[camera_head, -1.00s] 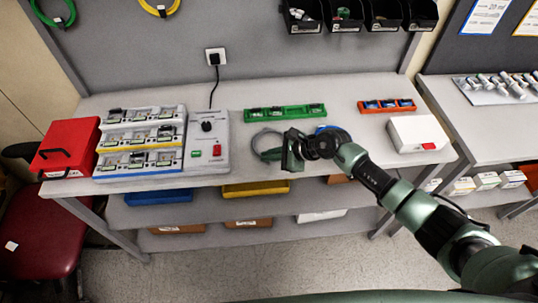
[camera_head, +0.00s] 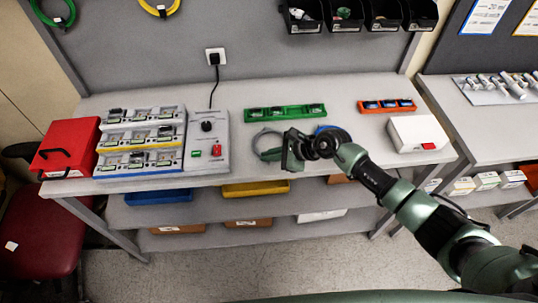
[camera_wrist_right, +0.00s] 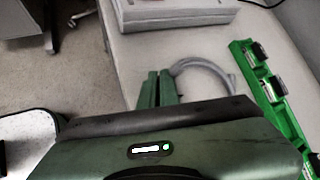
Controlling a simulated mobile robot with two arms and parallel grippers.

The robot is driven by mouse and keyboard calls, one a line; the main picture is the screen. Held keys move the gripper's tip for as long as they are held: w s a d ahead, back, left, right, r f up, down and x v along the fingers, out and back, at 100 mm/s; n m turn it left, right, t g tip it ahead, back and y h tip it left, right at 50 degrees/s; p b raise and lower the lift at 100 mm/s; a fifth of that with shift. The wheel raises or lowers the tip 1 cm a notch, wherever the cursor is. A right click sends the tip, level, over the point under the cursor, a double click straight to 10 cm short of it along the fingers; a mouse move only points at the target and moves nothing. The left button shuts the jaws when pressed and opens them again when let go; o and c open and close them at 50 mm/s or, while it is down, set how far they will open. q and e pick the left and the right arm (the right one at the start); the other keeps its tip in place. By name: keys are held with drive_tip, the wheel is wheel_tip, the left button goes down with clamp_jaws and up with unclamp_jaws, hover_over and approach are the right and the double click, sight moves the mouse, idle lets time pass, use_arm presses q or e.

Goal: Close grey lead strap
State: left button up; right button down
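The grey lead (camera_head: 266,145) lies as a loop on the front part of the table, right of the pump rack. It also shows in the right wrist view (camera_wrist_right: 208,70), where its curve runs up to the fingers. My right gripper (camera_head: 288,150) is low over the table at the loop's right side. In the wrist view its two green fingertips (camera_wrist_right: 158,88) are close together at the near end of the loop and appear shut on the lead. The strap itself cannot be made out; the fingers hide that part. My left gripper is not in view.
A green tray (camera_head: 285,112) lies behind the loop, and an orange tray (camera_head: 386,106) and a white box (camera_head: 418,134) lie to the right. The grey charging station (camera_head: 208,145) stands left of the loop. A blue lead (camera_head: 330,129) is partly hidden behind my right gripper.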

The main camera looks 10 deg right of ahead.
idle(0.4)
drive_tip(key=m+g+b, duration=0.1)
drive_tip(key=b, duration=0.3)
drive_tip(key=w+g+b, duration=0.1)
drive_tip(key=g+b, duration=0.1)
drive_tip(key=b, duration=0.2)
drive_tip(key=w+m+g+y+b, duration=0.1)
drive_tip(key=b, duration=0.3)
drive_tip(key=shift+d+f+m+g, duration=0.2)
drive_tip(key=shift+m+g, duration=0.1)
drive_tip(key=shift+r+g+b, duration=0.15)
drive_tip(key=shift+g+b, duration=0.25)
drive_tip(key=shift+b, duration=0.5)
drive_tip(key=shift+r, duration=0.1)
drive_tip(key=c, duration=1.6)
unclamp_jaws()
drive_tip(key=shift+c, duration=0.2)
